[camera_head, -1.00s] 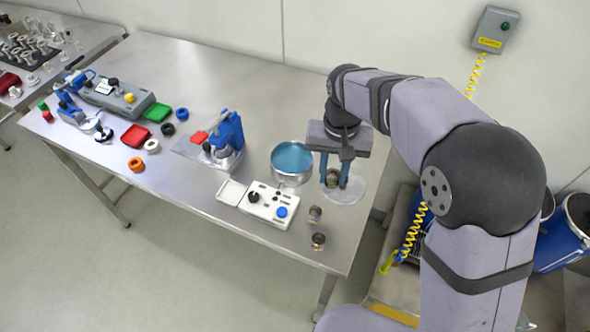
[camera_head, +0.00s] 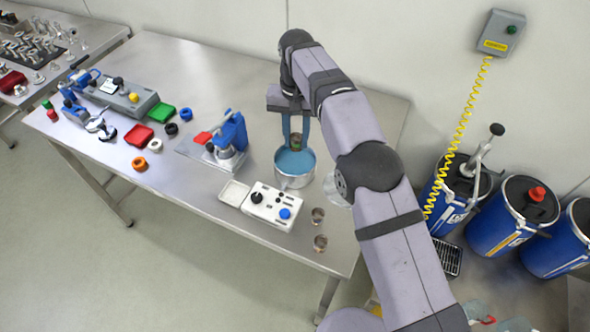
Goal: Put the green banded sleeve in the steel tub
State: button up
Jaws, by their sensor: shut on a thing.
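The steel tub (camera_head: 294,179) stands on the table, round and silvery with a blue inside. My gripper (camera_head: 296,143) is above the back part of the tub's opening, pointing down. Its blue fingers are shut on a small sleeve (camera_head: 295,141) that looks greenish and brown. The sleeve is held at or just above the rim level; I cannot tell its exact height. Two similar small banded sleeves stand near the table's front right edge, one (camera_head: 318,215) behind the other (camera_head: 320,243); their band colours are too small to tell.
A white control box (camera_head: 270,207) and a small white tray (camera_head: 234,193) stand in front of the tub. A clear round dish (camera_head: 337,190) lies right of it, partly behind my arm. A blue press (camera_head: 230,135) stands to the left.

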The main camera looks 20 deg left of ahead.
jog(key=shift+a, duration=0.2)
jog(key=shift+f+p, duration=1.35)
jog(key=shift+f, duration=3.65)
jog(key=shift+f, duration=0.2)
jog(key=o, duration=1.1)
notch_tip(320, 180, up, 12)
jog(key=shift+r+b, duration=0.2)
jog(key=shift+b, duration=1)
